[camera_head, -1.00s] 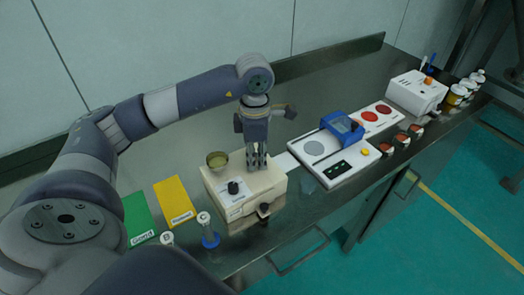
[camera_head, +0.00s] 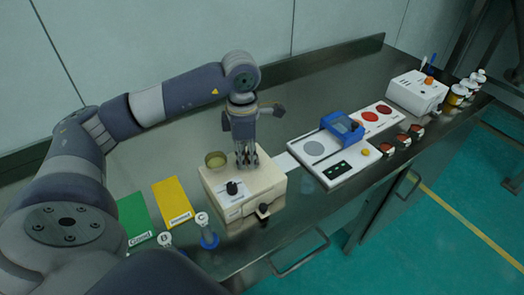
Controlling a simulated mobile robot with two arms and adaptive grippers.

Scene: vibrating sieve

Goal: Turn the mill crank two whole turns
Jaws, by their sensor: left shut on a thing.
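The mill (camera_head: 258,190) is a cream box at the front of the steel bench. A small bowl-shaped hopper (camera_head: 215,160) sits at its back left, a black knob (camera_head: 231,188) is on its top, and another black knob (camera_head: 263,208) is on its front. My left gripper (camera_head: 246,165) points down at the top of the mill, just right of the hopper. It is shut on a small part there, apparently the crank handle, which the fingers mostly hide. My right gripper is not in view.
Green (camera_head: 135,216) and yellow (camera_head: 172,201) cards lie left of the mill, with small vials (camera_head: 206,233) in front. A white device with a blue part (camera_head: 341,127) stands to the right. A white box (camera_head: 416,92) and several jars stand farther right. The bench behind is clear.

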